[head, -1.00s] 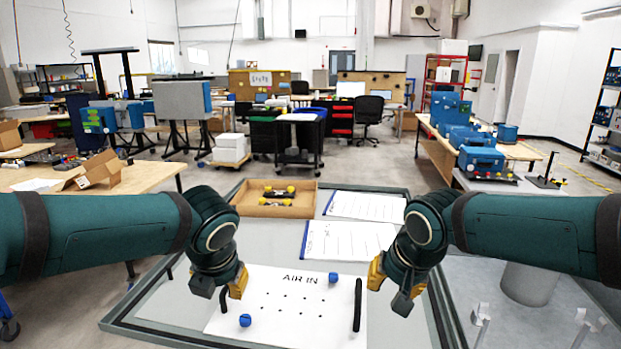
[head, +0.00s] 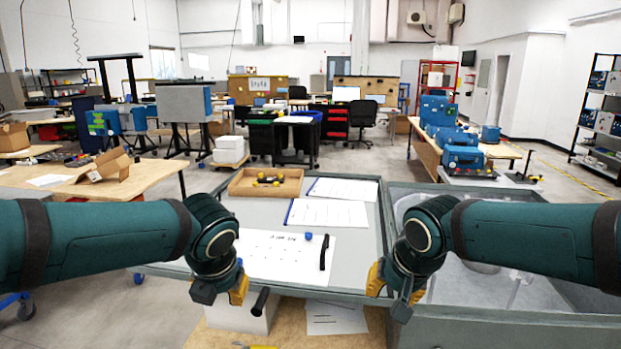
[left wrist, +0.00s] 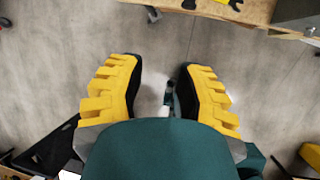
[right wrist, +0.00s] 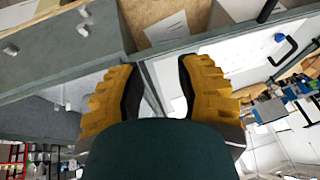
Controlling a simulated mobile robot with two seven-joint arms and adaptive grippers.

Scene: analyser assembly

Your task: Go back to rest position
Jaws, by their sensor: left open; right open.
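My left gripper (head: 236,291) hangs in front of the near edge of the grey worktable. In the left wrist view its yellow fingers (left wrist: 158,88) are spread, with bare floor and nothing held between them. My right gripper (head: 386,290) hangs near the table's front right side. In the right wrist view its yellow fingers (right wrist: 158,90) are spread and empty, with grey table framing beyond them. Both arms reach in from the sides with their forearms roughly level and their grippers pointing down.
The grey worktable (head: 355,257) carries a white printed sheet (head: 275,262), a blue knob (head: 309,237), a black bar (head: 325,252) and a wooden tray (head: 237,186). A grey basin (head: 455,305) adjoins on the right. A wooden shelf (head: 365,338) lies low in front.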

